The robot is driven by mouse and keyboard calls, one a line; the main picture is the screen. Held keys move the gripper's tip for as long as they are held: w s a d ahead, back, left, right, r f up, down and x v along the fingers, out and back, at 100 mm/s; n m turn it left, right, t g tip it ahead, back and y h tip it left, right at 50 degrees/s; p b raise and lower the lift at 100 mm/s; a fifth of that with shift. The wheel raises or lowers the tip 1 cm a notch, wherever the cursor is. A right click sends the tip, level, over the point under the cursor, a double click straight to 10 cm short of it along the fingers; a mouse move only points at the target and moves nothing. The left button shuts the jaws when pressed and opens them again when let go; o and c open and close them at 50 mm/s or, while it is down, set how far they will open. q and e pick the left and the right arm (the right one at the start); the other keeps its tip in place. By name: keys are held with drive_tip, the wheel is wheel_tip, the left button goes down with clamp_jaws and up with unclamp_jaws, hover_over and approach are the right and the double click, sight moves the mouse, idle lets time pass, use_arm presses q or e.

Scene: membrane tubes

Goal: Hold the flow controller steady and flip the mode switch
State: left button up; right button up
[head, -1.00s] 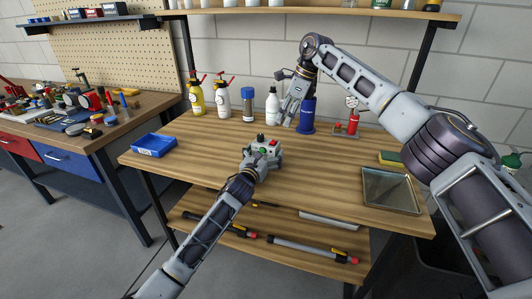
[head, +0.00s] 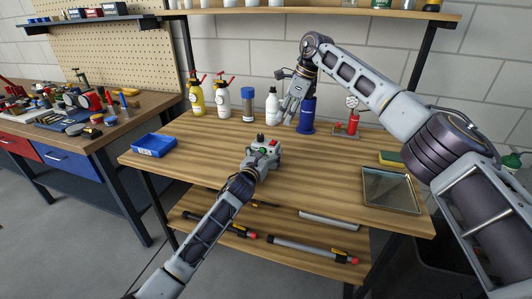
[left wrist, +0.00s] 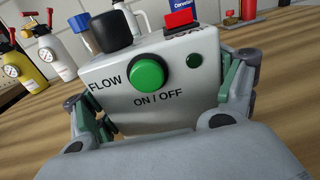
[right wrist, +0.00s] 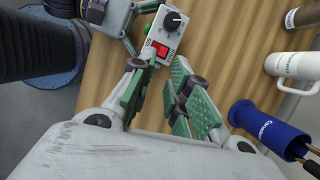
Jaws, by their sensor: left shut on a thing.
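The flow controller (head: 264,147) is a light grey box near the middle of the table. The left wrist view shows its face (left wrist: 165,100) with a green on/off button (left wrist: 148,72), a black knob (left wrist: 111,28) and a red switch (left wrist: 180,18) on top. My left gripper (head: 257,162) is shut on the box, one finger on each side. In the right wrist view the controller's top shows the knob (right wrist: 172,22) and the red switch (right wrist: 161,53) between printed labels. My right gripper (right wrist: 163,92) is open and empty, higher up, apart from the controller.
A blue tray (head: 153,146) lies left, a metal tray (head: 391,205) right. The wood around the controller is clear.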

drive_tip(key=shift+a+r, duration=0.15)
drive_tip(key=shift+r, duration=0.3)
drive_tip(key=shift+c, duration=1.1)
drive_tip(key=shift+n+t+h, duration=0.4)
drive_tip(key=shift+n+h, duration=0.2)
drive_tip(key=shift+h, duration=0.1)
drive_tip(key=a, duration=0.2)
drive_tip(key=s+a+r, duration=0.1)
drive_tip(key=a, duration=0.1)
drive_tip(key=a+r, duration=0.1)
drive_tip(key=a, duration=0.1)
drive_tip(key=shift+s+r, duration=0.15)
drive_tip(key=shift+s, duration=0.05)
clamp_jaws()
drive_tip(key=f+n+h, duration=0.1)
drive_tip(key=n, duration=0.4)
drive_tip(key=d+n+h, duration=0.1)
drive_tip(key=n, duration=0.4)
drive_tip(key=w+d+f+n+h, duration=0.1)
drive_tip(key=n, duration=0.4)
drive_tip(key=shift+f+n, duration=0.35)
drive_tip(key=shift+n, duration=0.05)
drive_tip(key=shift+f, duration=0.1)
hover_over(273, 142)
drive_tip(key=s, duration=0.1)
drive_tip(key=shift+s+a+f, duration=0.1)
drive_tip(key=shift+f, duration=1.5)
drive_tip(key=shift+s+a+f, duration=0.1)
drive_tip(key=shift+f, duration=1.5)
